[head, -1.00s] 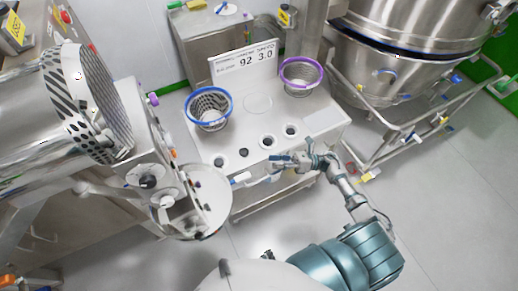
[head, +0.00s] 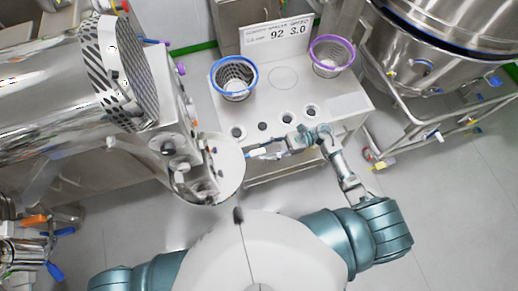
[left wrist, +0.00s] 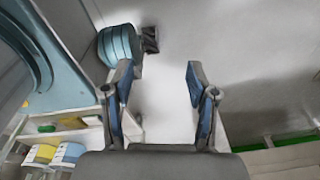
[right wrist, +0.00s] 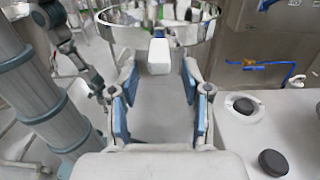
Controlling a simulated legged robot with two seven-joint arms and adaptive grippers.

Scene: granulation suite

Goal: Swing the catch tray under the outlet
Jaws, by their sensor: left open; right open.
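The catch tray (head: 232,165) is a round, shiny steel pan at the lower front of the steel machine on the left. A short white handle (head: 258,152) sticks out from its right side. In the right wrist view the tray's rim (right wrist: 112,20) spans the top, with the white handle (right wrist: 160,55) in front of it. My right gripper (head: 277,148) is open, its fingers (right wrist: 159,80) on either side of the handle's line, the handle at about their tips. I cannot tell whether they touch. My left gripper (left wrist: 160,78) is open and empty over the floor. I cannot make out the outlet clearly.
A steel bench (head: 350,105) with a blue-rimmed basket (head: 234,80), a purple-rimmed basket (head: 331,58) and several round holes stands behind my right gripper. A perforated disc (head: 130,75) faces the bench. A large vessel on a railed trolley (head: 425,128) stands right. Floor at the right front is clear.

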